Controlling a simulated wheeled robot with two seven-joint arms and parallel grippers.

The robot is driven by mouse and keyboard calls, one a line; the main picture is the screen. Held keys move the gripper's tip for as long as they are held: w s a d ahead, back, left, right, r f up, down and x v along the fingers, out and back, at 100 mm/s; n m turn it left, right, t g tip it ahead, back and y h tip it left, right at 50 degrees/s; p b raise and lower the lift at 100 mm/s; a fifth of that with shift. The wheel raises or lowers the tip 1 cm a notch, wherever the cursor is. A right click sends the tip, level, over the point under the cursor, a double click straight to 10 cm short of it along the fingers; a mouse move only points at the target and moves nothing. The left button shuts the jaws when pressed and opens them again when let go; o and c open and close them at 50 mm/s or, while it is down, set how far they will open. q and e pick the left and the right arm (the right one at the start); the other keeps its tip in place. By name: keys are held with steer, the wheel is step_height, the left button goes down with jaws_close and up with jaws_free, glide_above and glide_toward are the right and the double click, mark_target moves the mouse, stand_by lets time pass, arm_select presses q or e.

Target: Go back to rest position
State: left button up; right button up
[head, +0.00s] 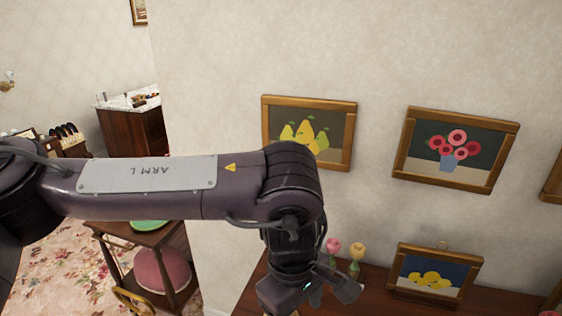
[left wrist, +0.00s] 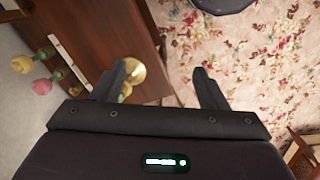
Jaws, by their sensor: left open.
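My left arm comes in from the left across the head view, bends at its elbow and points down. My left gripper (head: 330,290) is at the lower middle of the head view, in front of the wooden cabinet top, partly cut off by the bottom edge. In the left wrist view my left gripper (left wrist: 165,85) shows two dark fingers spread apart with nothing held between them. Behind them lie the cabinet's wood and the flowered carpet. My right gripper is in neither view.
Pink and yellow flowers (head: 334,247) stand on the cabinet top (head: 375,305) beside the gripper. A framed lemon picture (head: 436,273) leans on the wall there. Pear (head: 310,132) and flower (head: 456,148) pictures hang above. A small wooden table (head: 172,238) and flowered carpet (head: 60,260) are at left.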

arm_select(q)
steer(key=s+d+f+n+g+h, duration=0.15)
steer(key=s+d+n+h, duration=0.5)
steer(key=d, duration=0.85)
steer(key=s+d+r+n+t+h, duration=0.2)
steer(key=d+r+n+h, duration=0.3)
steer(key=r+n+h, duration=0.15)
steer(key=w+a+n+t+y, duration=0.3)
steer(key=w+a+n+t, duration=0.85)
steer(key=n, duration=1.25)
steer(key=s+a+f+n+g+y, duration=0.15)
steer(key=a+f+n+y, duration=0.25)
steer(key=a+f+n, duration=0.6)
steer(key=s+a+f+n+g+y, duration=0.1)
steer(key=a+f+n+g+y, duration=0.2)
steer(key=a+f+n+y, duration=0.65)
steer(key=s+a+f+n+g+h, duration=0.3)
steer(key=s+a+n+g, duration=0.15)
steer(key=s+a, duration=0.55)
step_height(320, 180, down, 30)
steer(key=s+a, duration=0.1)
steer(key=s+a+f+g, duration=0.1)
steer(key=s+f, duration=0.8)
steer(key=s+a+f+g, duration=0.1)
steer(key=s+a+f, duration=0.1)
steer(key=s+f, duration=0.6)
steer(key=shift+s+a+f, duration=0.3)
steer(key=shift+s+f, duration=0.05)
steer(key=shift+s, duration=0.85)
